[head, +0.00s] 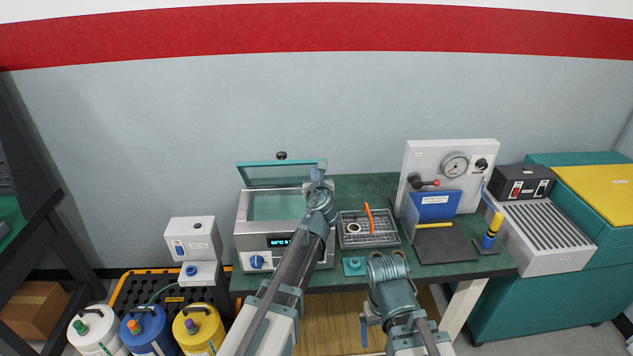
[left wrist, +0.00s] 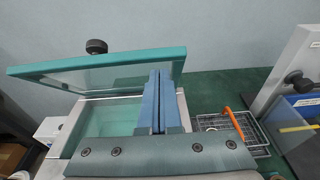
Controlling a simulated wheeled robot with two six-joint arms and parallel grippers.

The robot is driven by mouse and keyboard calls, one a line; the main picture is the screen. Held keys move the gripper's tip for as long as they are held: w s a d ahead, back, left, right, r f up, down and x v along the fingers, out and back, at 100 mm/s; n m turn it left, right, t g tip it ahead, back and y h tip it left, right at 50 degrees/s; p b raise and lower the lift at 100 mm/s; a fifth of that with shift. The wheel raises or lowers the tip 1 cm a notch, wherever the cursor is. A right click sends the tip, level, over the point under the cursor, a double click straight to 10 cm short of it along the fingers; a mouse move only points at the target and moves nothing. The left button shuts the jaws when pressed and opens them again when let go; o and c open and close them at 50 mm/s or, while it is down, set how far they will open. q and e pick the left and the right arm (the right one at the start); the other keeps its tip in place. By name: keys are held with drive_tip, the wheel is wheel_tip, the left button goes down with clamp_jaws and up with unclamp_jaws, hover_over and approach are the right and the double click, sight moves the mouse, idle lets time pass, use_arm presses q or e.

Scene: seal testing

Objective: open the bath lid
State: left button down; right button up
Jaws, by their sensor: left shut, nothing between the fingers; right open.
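The water bath (head: 249,219) is a steel box on the green bench with a blue dial and lit display on its front. Its glass lid (head: 272,175), teal-framed with a black knob (head: 281,155), stands raised and tilted at the back, and the opening is uncovered. The left wrist view also shows the raised lid (left wrist: 60,78) and knob (left wrist: 96,46). My left gripper (head: 317,177) is shut and empty at the lid's right end; its blue fingers (left wrist: 160,78) overlap the lid, and contact cannot be told. My right gripper (head: 387,261) is open at the bench's front edge.
A wire basket (head: 351,241) with an orange-handled tool stands right of the bath. Further right are a gauge panel (head: 427,158) and a dark pad (head: 442,245). A white device (head: 192,240) and several jugs are at the left.

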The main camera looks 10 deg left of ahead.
sight(315, 161)
use_arm(q)
drive_tip(key=shift+w+a+r, duration=0.15)
drive_tip(key=shift+w+r, duration=0.1)
drive_tip(key=shift+w, duration=0.2)
drive_tip(key=shift+w+r+p, duration=0.25)
drive_tip(key=shift+r+p, duration=0.1)
drive_tip(key=shift+p, duration=0.1)
drive_tip(key=w+r+p, duration=0.1)
drive_tip(key=w, duration=0.1)
drive_tip(key=w+a+r+p, duration=0.1)
drive_tip(key=w+r+p, duration=0.1)
drive_tip(key=shift+w+a+r, duration=0.1)
drive_tip(key=shift+r, duration=0.1)
drive_tip(key=w, duration=0.1)
drive_tip(key=w+p, duration=0.1)
drive_tip(key=w+a+r, duration=0.1)
drive_tip(key=shift+w, duration=0.15)
drive_tip(key=shift+a, duration=0.1)
